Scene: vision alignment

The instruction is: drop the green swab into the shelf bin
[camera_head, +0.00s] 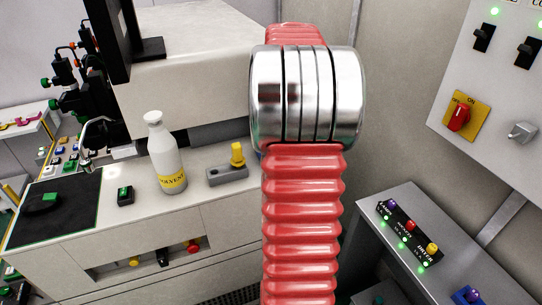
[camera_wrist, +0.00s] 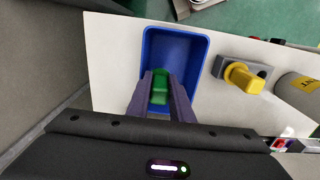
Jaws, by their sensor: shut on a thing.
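In the wrist view my gripper (camera_wrist: 161,92) is shut on the green swab (camera_wrist: 159,86), which sits between the two dark fingers. The blue shelf bin (camera_wrist: 176,41) is open-topped and stands on a pale surface. The fingers and swab overlap its lower part in this view, so its near wall is mostly hidden. The swab appears over the bin opening; I cannot tell its height above the bin. In the head view my red arm hides the gripper and swab, and the bin is not clearly visible.
A grey block with a yellow knob (camera_wrist: 243,77) stands right of the bin, also visible in the head view (camera_head: 236,155). Beyond it is the white solvent bottle (camera_head: 164,155). A wall panel with switches (camera_head: 493,85) and a grey button console (camera_head: 390,245) stand on the right.

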